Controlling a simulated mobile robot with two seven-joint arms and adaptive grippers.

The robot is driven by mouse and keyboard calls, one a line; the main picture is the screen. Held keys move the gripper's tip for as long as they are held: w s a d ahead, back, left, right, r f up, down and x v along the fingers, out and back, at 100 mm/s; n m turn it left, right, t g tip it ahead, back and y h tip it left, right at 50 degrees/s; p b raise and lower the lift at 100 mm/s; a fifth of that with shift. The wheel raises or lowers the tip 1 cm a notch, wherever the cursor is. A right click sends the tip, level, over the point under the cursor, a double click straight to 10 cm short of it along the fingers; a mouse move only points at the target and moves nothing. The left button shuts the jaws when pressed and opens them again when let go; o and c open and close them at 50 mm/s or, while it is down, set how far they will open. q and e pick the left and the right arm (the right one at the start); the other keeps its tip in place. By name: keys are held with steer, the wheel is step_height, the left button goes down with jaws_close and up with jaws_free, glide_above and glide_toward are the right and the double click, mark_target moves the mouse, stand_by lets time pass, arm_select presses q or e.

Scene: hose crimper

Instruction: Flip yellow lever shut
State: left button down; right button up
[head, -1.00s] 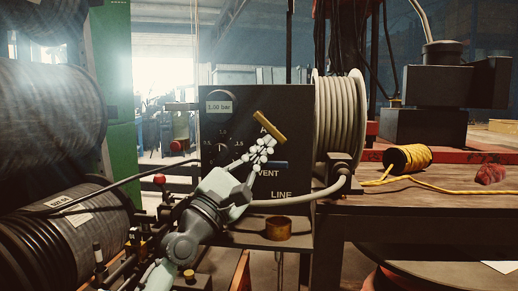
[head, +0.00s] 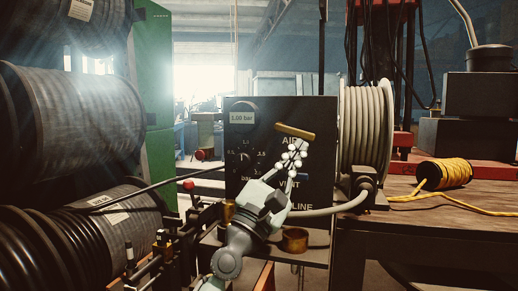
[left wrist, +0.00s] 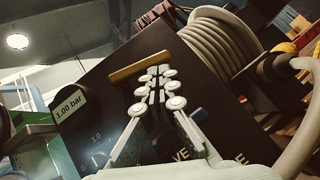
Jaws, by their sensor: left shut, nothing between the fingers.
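The yellow lever (head: 295,131) is on the black panel (head: 262,186), near the word AIR. It is close to level and tilts slightly down to the right in the head view. In the left wrist view the lever (left wrist: 142,67) lies just beyond the fingertips. My left gripper (head: 295,150) is shut and empty, its fingertips just below the lever. I cannot tell whether they touch it. The gripper also shows in the left wrist view (left wrist: 158,82). A blue lever (head: 300,177) by the word VENT is partly hidden behind my gripper. My right gripper is not in view.
A dial and a 1.00 bar display (head: 242,118) are on the panel's left. A hose reel (head: 366,130) stands right of the panel. A brass cup (head: 295,240) sits on the shelf below. Black hose spools (head: 60,120) fill the left side.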

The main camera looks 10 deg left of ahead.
arm_select(q)
steer(key=v, duration=1.2)
steer(key=shift+f, duration=0.1)
